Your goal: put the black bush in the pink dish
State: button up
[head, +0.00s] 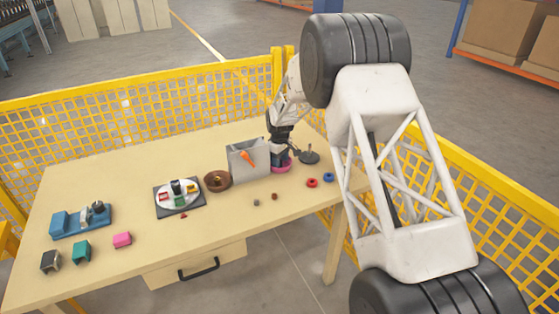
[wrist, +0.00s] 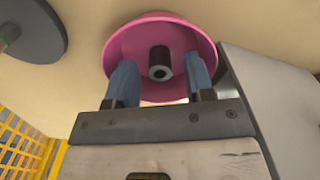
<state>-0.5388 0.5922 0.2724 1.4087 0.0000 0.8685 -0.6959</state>
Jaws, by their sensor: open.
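The pink dish (wrist: 118,50) fills the upper middle of the wrist view; in the head view its pink rim (head: 284,168) shows below my gripper (head: 280,153). The black bush (wrist: 159,60), a short dark cylinder with a pale ringed hole in its end, appears inside the dish. My gripper's two blue-grey fingers (wrist: 158,74) are open, one to each side of the bush, with gaps between them and it. The fingertips overlap the dish in the picture. My gripper hides the bush in the head view.
A grey bin (head: 247,174) with an orange item stands close left of the dish. A dark round-based stand (head: 308,157) is to its right. A brown bowl (head: 217,181), a red ring (head: 312,183) and a blue ring (head: 328,177) are nearby. The front middle of the table is mostly clear.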

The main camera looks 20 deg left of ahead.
notch_tip(320, 180, up, 12)
dwell(0.7)
jog(key=shift+r, duration=0.1)
dwell(0.6)
jog(key=s+d+r+m, duration=0.2)
jog(key=s+d+r, duration=0.5)
jog(key=d, duration=0.4)
jog(key=s+d+r+m+t, duration=0.1)
jog(key=s+d+r+m, duration=0.2)
jog(key=s+d+r, duration=0.6)
jog(key=s+d+r+m, duration=0.2)
jog(key=s+d+r, duration=0.3)
jog(key=d, duration=0.8)
jog(key=s+d+f+m, duration=0.1)
jog(key=s+d+m, duration=0.1)
jog(key=s+d, duration=0.4)
jog(key=s+d+f+m+t, duration=0.1)
jog(key=s+d+m, duration=0.2)
jog(key=s, duration=1.3)
jog(key=s+d+f+m, duration=0.1)
jog(key=s+d+m, duration=0.1)
jog(key=s+d, duration=0.7)
jog(key=s, duration=0.3)
jog(key=shift+f+t, duration=0.3)
